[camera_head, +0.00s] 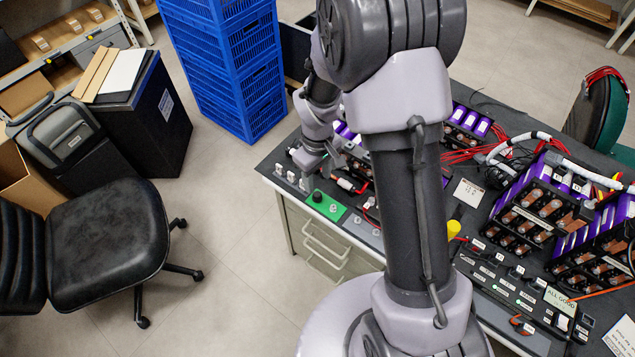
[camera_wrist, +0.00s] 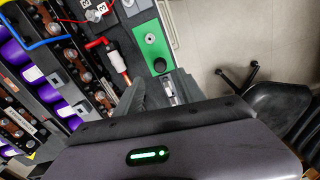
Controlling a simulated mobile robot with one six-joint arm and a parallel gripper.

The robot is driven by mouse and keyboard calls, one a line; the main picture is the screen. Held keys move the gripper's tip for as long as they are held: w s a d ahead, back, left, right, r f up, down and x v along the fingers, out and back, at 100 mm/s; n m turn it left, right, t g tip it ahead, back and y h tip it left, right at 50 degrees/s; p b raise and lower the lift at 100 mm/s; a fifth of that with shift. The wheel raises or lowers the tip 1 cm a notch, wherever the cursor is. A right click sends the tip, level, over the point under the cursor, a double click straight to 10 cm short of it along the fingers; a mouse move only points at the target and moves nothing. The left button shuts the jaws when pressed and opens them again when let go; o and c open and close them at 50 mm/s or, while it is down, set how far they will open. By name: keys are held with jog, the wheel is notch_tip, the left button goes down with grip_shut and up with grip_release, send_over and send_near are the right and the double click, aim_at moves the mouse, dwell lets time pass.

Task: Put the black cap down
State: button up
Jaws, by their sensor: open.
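The black cap (camera_head: 317,196) stands on the green pad (camera_head: 329,208) near the table's left front corner. In the wrist view the cap (camera_wrist: 160,65) sits at the near end of the green pad (camera_wrist: 152,42), just past the fingertips. My gripper (camera_head: 333,160) is open and above the table, a little behind the cap in the head view. In the wrist view its two fingers (camera_wrist: 163,84) are apart, with nothing held between them. I cannot tell the exact height of the fingertips over the table.
Battery modules with purple cells and copper busbars (camera_head: 540,210) fill the right side. A blue crate stack (camera_head: 225,70) and a black chair (camera_head: 105,235) stand off the table.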

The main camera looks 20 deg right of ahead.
jog(key=s+a+r+m+t+p, duration=0.1)
jog(key=s+r+m+t+p, duration=0.2)
jog(key=r, duration=1.5)
jog(key=s+a+r+m+t+y, duration=0.1)
jog(key=s+r+m, duration=0.2)
jog(key=s+r, duration=0.2)
jog(key=s+a+r+m+t+y+b, duration=0.1)
jog(key=s+r+m, duration=0.3)
jog(key=s, duration=0.7)
notch_tip(320, 180, up, 2)
jog(key=shift+a+r+t, duration=0.1)
jog(key=shift+a+t, duration=0.3)
jog(key=shift+a, duration=0.05)
